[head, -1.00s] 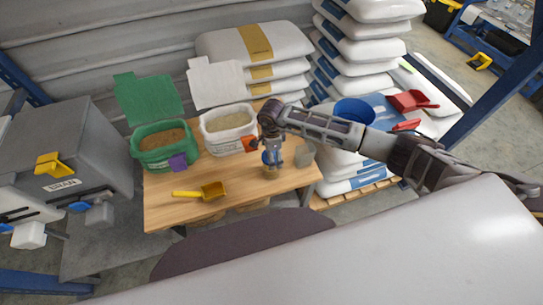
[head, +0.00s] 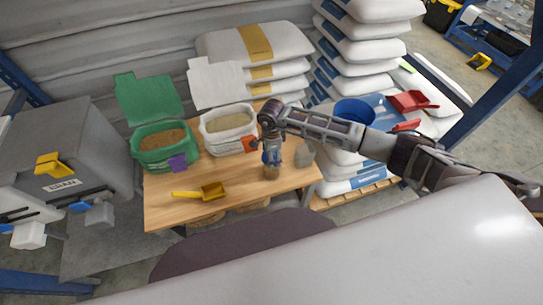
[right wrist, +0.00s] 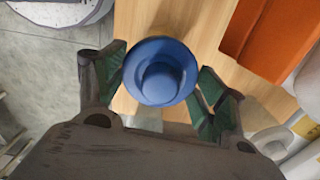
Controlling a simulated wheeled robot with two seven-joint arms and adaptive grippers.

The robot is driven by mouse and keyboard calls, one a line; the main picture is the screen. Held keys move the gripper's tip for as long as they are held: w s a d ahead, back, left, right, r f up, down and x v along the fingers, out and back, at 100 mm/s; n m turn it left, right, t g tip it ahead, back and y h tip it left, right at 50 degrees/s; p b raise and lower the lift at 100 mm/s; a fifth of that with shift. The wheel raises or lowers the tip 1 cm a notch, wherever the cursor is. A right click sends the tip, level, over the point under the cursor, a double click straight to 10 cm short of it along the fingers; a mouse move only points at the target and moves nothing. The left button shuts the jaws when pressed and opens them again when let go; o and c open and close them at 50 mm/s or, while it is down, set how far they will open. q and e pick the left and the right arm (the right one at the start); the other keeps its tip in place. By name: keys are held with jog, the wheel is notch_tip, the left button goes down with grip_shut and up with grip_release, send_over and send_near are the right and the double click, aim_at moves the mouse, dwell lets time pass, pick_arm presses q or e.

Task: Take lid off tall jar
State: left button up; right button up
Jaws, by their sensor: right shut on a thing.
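The jar (head: 271,173) stands upright on the wooden table, below my right gripper, and is mostly hidden by it in the head view. Its round blue lid (right wrist: 160,71) with a raised knob shows from above in the right wrist view. My right gripper (head: 272,156) points straight down over the jar. In the right wrist view its green-padded fingertips (right wrist: 162,85) are on either side of the lid, shut on it. Whether the lid is still seated on the jar cannot be told. My left gripper is out of view.
An orange-red thing (right wrist: 268,38) is near the gripper. The front of the table is clear.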

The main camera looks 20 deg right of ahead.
jog(key=shift+r, duration=0.15)
notch_tip(320, 180, up, 9)
jog(key=shift+f+b, duration=0.1)
jog(key=shift+b, duration=0.5)
jog(key=shift+r, duration=0.4)
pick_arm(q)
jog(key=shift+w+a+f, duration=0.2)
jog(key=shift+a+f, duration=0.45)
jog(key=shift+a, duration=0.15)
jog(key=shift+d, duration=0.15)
